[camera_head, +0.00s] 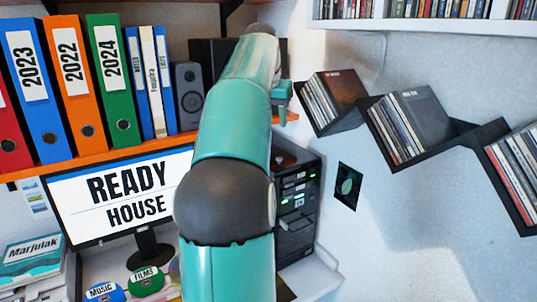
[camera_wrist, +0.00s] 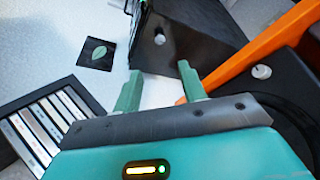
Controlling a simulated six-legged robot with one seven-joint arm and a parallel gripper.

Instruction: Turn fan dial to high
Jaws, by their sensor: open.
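A black computer tower (camera_head: 296,205) stands right of the monitor in the head view, with green lights on its front. A small round pale knob (camera_wrist: 160,39) sits on a dark face of the tower (camera_wrist: 195,30) in the wrist view; it may be the fan dial. No setting marks are readable. My gripper (camera_wrist: 160,70) is open and empty, its two green fingers apart, with the knob appearing beyond the gap between them. In the head view my gripper (camera_head: 283,117) is partly hidden by my arm, above the tower's top.
An orange shelf (camera_head: 150,146) holds binders and a speaker (camera_head: 188,97); its edge (camera_wrist: 262,50) runs close right of my fingers in the wrist view. Zigzag black wall shelves (camera_head: 470,139) hold discs at right. A leaf picture (camera_head: 348,186) hangs beside the tower.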

